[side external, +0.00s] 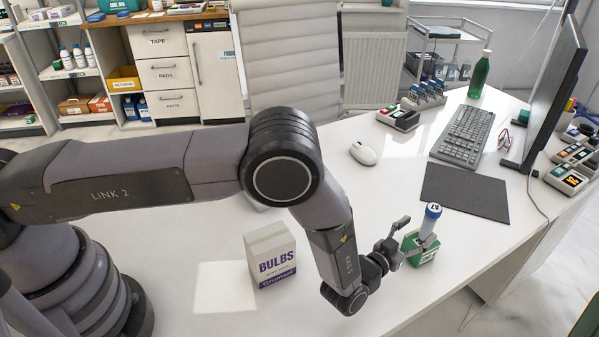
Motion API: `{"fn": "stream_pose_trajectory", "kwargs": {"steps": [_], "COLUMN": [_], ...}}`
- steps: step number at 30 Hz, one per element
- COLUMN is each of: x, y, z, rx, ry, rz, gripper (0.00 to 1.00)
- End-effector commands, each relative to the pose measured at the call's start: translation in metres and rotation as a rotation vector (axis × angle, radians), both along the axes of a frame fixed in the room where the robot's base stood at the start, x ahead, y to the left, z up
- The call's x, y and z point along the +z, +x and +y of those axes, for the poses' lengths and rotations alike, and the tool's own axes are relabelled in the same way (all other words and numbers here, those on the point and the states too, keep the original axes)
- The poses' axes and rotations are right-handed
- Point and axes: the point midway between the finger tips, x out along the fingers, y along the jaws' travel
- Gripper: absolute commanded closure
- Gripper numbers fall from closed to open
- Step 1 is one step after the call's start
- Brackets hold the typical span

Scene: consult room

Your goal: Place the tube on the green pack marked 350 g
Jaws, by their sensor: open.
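The tube (429,222) is white with a blue band and has dark marking on its top end. It is at the right front of the desk, leaning slightly, with its lower end at the top of a green pack (427,257). I cannot tell for sure whether it rests on the pack. The pack has a white label too small to read. My gripper (404,243) is open just left of the tube and pack, with one finger raised beside the tube. It hides part of the pack's left side.
A white and purple BULBS box (270,256) stands left of my forearm. A mouse (363,153), dark mat (466,191), keyboard (463,136), monitor (555,90) and green bottle (480,74) are behind. The desk between mouse and BULBS box is mostly clear.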

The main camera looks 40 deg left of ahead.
Motion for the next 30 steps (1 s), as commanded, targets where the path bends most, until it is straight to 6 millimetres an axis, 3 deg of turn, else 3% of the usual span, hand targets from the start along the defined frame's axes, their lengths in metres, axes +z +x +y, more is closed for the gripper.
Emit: {"fn": "stream_pose_trajectory", "kwargs": {"steps": [3,7,11,14,17,21,23,26,30], "x": [0.0,0.0,0.001,0.012,0.042,0.112,0.144,0.195,0.258], "y": [-0.027,-0.048,-0.06,-0.055,-0.035,-0.002,0.005,0.005,-0.022], "z": [0.004,0.009,0.012,0.014,0.02,0.045,0.062,0.096,0.152], "rx": [-0.003,-0.002,0.0,0.004,0.012,0.006,-0.003,-0.023,-0.044], "ry": [0.002,0.001,-0.001,-0.015,-0.047,-0.103,-0.12,-0.133,-0.123], "rz": [0.002,0.002,0.001,0.021,0.089,0.243,0.312,0.415,0.546], "gripper": [0.47,0.47,0.47,0.47,0.47,0.47,0.47,0.47,0.47]}}
